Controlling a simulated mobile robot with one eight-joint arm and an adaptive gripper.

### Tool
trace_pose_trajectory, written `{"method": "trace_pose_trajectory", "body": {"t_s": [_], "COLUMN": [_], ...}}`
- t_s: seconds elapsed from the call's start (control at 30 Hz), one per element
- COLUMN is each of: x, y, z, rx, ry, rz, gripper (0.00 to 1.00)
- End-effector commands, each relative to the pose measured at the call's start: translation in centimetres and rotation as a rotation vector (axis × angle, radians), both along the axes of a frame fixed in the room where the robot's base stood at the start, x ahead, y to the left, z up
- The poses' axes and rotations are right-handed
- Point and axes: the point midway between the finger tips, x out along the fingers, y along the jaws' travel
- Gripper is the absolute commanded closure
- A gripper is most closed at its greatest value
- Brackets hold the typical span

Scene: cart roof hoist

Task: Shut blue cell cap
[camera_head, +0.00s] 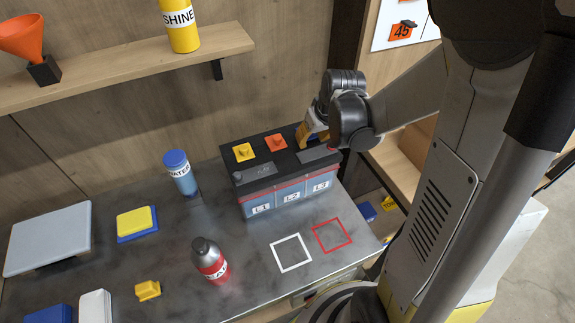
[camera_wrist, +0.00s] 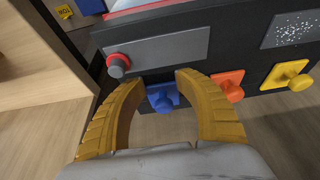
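The battery (camera_head: 288,193) has a dark top and cells labelled L1, L2 and L3. Its blue cap (camera_wrist: 163,99) is at the right end of the row; my fingers mostly hide it in the head view. My gripper (camera_wrist: 158,82) is open, with one yellow finger on each side of the blue cap in the wrist view. I cannot tell whether the fingers touch it. In the head view my gripper (camera_head: 313,136) is at the battery's far right corner. Whether the cap is fully seated is unclear.
An orange cap (camera_head: 276,142) and a yellow cap (camera_head: 243,152) sit in the same row. A red-ringed terminal (camera_wrist: 118,64) is close to one finger. A WATER bottle (camera_head: 181,174) and a red-labelled bottle (camera_head: 211,261) stand on the bench. A shelf (camera_head: 120,67) is above.

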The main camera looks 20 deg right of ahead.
Motion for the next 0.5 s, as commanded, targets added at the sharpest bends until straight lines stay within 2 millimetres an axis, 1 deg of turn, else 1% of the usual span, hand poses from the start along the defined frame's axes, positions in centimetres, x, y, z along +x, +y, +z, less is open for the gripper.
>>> {"method": "trace_pose_trajectory", "body": {"t_s": [0.33, 0.5], "x": [-0.1, -0.1], "y": [0.0, 0.0], "z": [-0.1, 1.0], "rx": [0.000, 0.000], "ry": [0.003, 0.002], "rz": [0.000, 0.000], "gripper": [0.59, 0.59]}}
